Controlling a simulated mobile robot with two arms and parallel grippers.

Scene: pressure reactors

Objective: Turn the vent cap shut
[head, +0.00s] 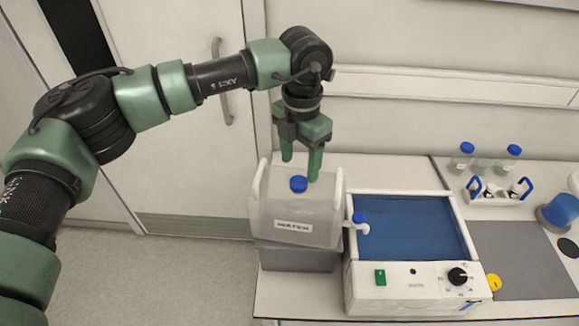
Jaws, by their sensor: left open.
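A blue vent cap (298,183) sits on top of a translucent water container (270,220) labelled "WATER". I cannot tell from here how far the cap is turned. The container has white handles at both sides and a spout with a blue tap (359,217) at its right. My left gripper (301,168) points down over the container, with two green fingers apart and nothing between them. Its fingers show behind and above the cap, near it but not around it. My right gripper is not in view.
The container stands on a grey block (290,258). At its right is a white water bath (415,297) with blue water, a green switch and a black knob. Farther right are blue-capped bottles (467,150), a small rack (497,200) and a grey mat (520,255).

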